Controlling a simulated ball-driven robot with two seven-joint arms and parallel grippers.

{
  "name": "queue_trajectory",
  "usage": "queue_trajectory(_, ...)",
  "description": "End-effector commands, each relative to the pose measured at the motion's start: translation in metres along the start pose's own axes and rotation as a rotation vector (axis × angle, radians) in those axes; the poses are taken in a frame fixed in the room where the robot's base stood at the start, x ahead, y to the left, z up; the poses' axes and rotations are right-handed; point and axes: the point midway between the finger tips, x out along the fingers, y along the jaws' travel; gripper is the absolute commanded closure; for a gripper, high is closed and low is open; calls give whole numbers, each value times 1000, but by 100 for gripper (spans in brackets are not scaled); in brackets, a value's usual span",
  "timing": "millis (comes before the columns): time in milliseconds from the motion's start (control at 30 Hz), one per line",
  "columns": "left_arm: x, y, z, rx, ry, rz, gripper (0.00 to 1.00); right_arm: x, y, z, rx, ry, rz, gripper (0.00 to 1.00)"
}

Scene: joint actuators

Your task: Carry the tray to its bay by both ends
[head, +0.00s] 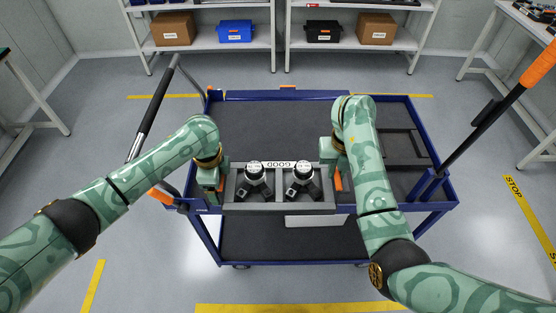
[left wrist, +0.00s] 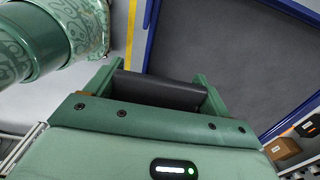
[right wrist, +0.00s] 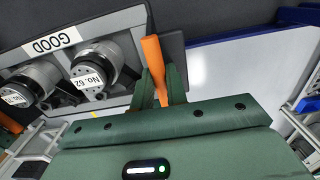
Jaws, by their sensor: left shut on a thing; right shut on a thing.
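The grey tray (head: 280,208), with a GOOD label, lies level over the cart's near edge in the head view. It bears two actuators (head: 254,172) (head: 304,172) side by side; they also show in the right wrist view (right wrist: 95,75). My right gripper (head: 337,172) is shut on the orange handle (right wrist: 152,62) at the tray's right end. My left gripper (head: 212,182) is at the tray's left end, and its fingers hide that grip. In the left wrist view a dark grey piece (left wrist: 160,92) sits between the fingers; the tray's handle is not clear there.
The blue cart (head: 280,95) has a dark, mostly bare top deck behind the tray. A dark recessed frame (head: 405,145) is at its right. Shelves with boxes stand at the back.

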Motion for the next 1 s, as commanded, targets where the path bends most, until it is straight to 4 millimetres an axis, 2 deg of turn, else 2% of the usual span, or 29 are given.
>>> queue_trajectory(433, -36, -2, -2, 0, 7, -5, 51, -35, 2, 1, -4, -2, 4, 100)
queue_trajectory(1000, -48, -2, -2, -1, 7, -6, 51, -47, 2, 1, -5, -2, 3, 100)
